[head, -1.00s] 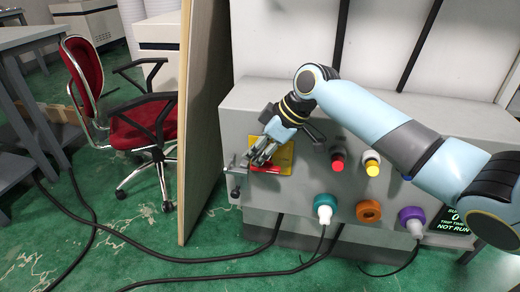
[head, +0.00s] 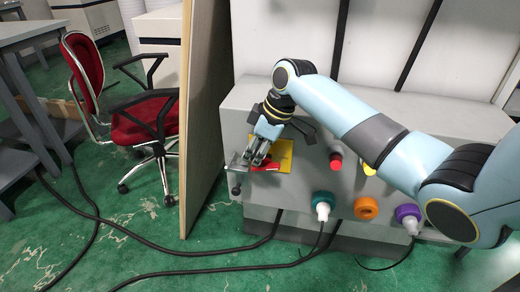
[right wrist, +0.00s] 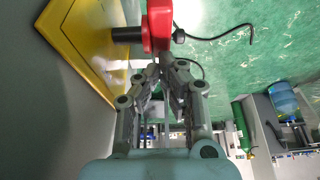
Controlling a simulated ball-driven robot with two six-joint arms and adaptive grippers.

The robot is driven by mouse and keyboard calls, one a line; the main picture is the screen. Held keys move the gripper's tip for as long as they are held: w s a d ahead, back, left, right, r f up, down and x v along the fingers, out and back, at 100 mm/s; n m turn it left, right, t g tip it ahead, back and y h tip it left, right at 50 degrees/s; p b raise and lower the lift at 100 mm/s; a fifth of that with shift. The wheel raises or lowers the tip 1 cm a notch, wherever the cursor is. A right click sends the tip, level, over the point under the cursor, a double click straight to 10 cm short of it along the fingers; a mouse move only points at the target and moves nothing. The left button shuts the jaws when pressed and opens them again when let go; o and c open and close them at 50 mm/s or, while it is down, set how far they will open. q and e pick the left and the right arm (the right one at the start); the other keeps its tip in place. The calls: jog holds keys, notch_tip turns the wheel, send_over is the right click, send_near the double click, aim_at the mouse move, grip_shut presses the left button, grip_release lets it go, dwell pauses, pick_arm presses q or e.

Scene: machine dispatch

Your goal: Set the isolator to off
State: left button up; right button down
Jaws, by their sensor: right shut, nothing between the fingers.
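The isolator is a yellow plate (head: 285,155) with a red handle (head: 268,163) at the left end of the grey machine's front. In the right wrist view the red handle (right wrist: 158,28) stands off the yellow plate (right wrist: 72,40) on a black shaft (right wrist: 127,34). My right gripper (head: 257,160) is in front of the handle and hides part of it. In the right wrist view my gripper (right wrist: 166,68) is shut and empty, its fingertips at the handle's near end. I cannot tell whether they touch. My left gripper is not in view.
A red button (head: 336,162) and a partly hidden yellow one sit right of the isolator. Teal (head: 323,200), orange (head: 367,208) and purple (head: 407,211) connectors are below. A wooden panel (head: 200,120) stands close on the left. Black cables cross the green floor.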

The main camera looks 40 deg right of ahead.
jog(key=shift+w+a+g+h+p, duration=0.2)
jog(key=shift+g+h+p, duration=0.2)
jog(key=shift+g+p, duration=0.3)
jog(key=shift+w+a+f+g+h+p, duration=0.1)
jog(key=shift+f+g+h+p, duration=0.25)
jog(key=shift+g+h+p, duration=0.25)
jog(key=shift+f+p, duration=0.2)
jog(key=shift+p, duration=0.15)
jog(key=shift+w+f, duration=0.1)
jog(key=shift+f, duration=0.1)
jog(key=shift+p, duration=0.35)
